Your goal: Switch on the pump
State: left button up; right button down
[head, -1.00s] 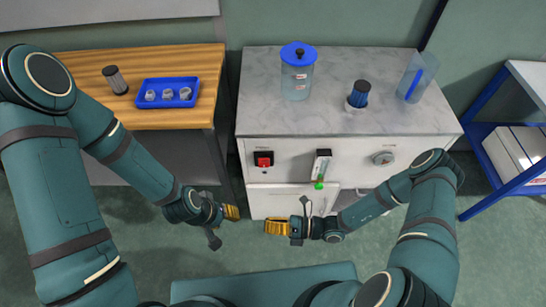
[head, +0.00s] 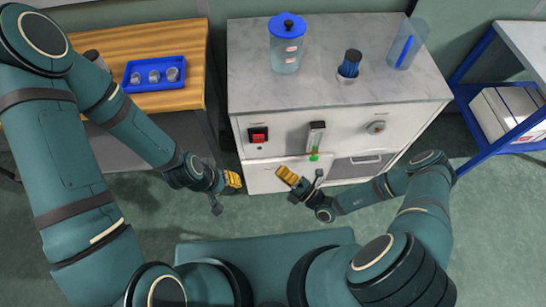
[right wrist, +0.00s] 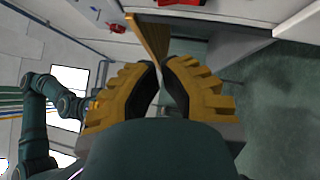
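A white cabinet (head: 290,180) with a grey marble top stands ahead in the head view. Its front carries a red switch in a black housing (head: 258,135) at the left, a flow gauge with a green part (head: 315,138) in the middle and a round dial (head: 376,127) at the right. Which control belongs to the pump is not labelled legibly. My right gripper (head: 286,175) is in front of the cabinet, below and right of the red switch, apart from it.
A wooden table (head: 190,50) at left holds a blue tray (head: 130,86) with small parts. A blue-framed shelf (head: 470,90) stands at right.

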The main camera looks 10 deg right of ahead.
aim_at(259, 139)
pick_arm(q)
jog(key=shift+f, duration=0.1)
pick_arm(e)
jog(key=w+d+x, duration=0.2)
jog(key=x, duration=1)
jog(key=shift+r, duration=0.3)
